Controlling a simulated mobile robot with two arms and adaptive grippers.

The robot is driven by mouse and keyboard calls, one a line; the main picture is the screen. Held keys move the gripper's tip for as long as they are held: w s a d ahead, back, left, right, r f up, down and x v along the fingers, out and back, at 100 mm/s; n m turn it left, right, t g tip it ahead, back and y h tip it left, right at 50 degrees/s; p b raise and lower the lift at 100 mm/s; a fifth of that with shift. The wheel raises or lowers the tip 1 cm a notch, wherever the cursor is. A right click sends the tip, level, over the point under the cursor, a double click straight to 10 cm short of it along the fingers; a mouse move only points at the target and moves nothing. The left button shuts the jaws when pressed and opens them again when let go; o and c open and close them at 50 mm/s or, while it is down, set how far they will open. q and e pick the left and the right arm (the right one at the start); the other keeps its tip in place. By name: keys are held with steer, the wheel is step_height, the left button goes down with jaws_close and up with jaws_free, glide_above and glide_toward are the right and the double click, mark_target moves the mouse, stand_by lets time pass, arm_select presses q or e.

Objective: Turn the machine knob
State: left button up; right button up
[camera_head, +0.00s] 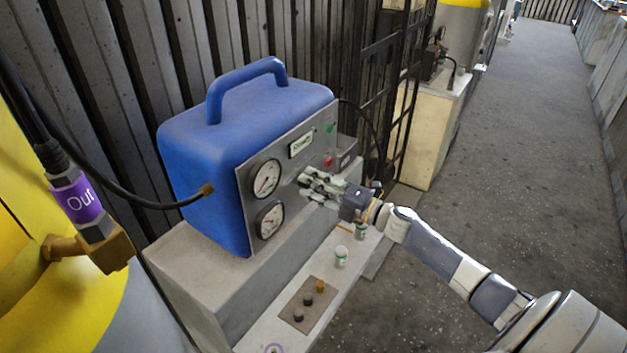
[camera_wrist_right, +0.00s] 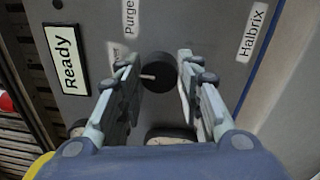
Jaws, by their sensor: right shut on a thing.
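The machine is a blue box (camera_head: 198,140) with a carry handle and a grey front panel (camera_head: 250,180), standing on a grey bench. In the right wrist view, the round black knob (camera_wrist_right: 158,72) sits on the panel, with a short white mark pointing left. My right gripper (camera_head: 306,183) is at the panel, its fingers on either side of the knob and closed on it; its fingertips also show in the wrist view (camera_wrist_right: 159,60). The gripper hides the knob in the head view. My left gripper is not in view.
Two round gauges (camera_head: 265,179) (camera_head: 270,220) sit on the panel's left. A "Ready" label (camera_wrist_right: 66,60) is beside the knob. A hose with a brass end (camera_head: 207,190) meets the machine's side. Small white-and-green containers (camera_head: 341,256) stand on the ledge below. The right-hand aisle (camera_head: 520,130) is clear.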

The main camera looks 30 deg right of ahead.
steer(key=m+h+p, duration=0.1)
steer(key=m+p, duration=0.4)
steer(key=m, duration=0.6)
steer(key=shift+m, duration=0.4)
stand_by(0.3)
steer(key=o, duration=1.1)
steer(key=shift+s+p, duration=0.1)
steer(key=shift+p, duration=0.2)
steer(key=v, duration=1.2)
steer(key=shift+f, duration=0.25)
steer(key=shift+f, duration=0.1)
